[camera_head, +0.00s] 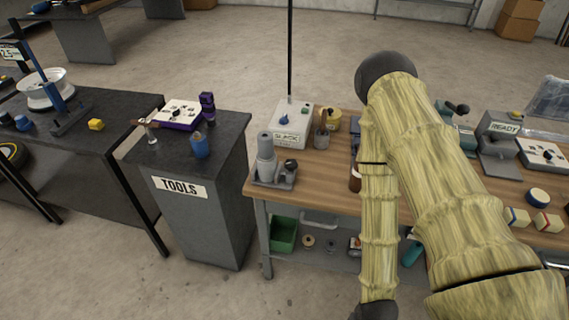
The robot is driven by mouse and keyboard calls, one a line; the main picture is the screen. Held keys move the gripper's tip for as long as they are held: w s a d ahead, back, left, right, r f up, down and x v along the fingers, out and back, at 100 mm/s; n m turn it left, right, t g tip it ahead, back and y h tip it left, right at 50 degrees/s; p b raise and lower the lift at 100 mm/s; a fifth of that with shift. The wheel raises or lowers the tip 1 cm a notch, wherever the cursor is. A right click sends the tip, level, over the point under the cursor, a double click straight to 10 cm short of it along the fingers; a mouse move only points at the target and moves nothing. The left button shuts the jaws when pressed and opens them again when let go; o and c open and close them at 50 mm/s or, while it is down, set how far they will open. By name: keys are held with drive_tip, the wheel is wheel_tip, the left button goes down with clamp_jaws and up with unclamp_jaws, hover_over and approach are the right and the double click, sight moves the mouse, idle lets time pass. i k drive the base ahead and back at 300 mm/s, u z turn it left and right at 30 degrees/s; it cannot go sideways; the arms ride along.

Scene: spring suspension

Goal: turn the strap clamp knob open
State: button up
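I cannot pick out the strap clamp or its knob for certain in the head view. My own arm covers the middle of the workbench (330,160) and may hide it. The arm rises from the lower right to a dark elbow, then a thinner part runs down in front of the bench to a dark joint at the bottom edge. My gripper is not in view. A grey device marked READY (497,140) and a white-topped box with a black knob (543,154) stand at the right of the bench.
A grey stepped cylinder fixture (266,158) and a white box (292,124) stand at the bench's left. A TOOLS cabinet (200,220) carries a purple-edged device (179,115). A dark table (90,105) is farther left. Floor before the cabinet is clear.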

sight(290, 165)
drive_tip(key=u, duration=1.45)
drive_tip(key=i, duration=0.6)
drive_tip(key=z, duration=1.55)
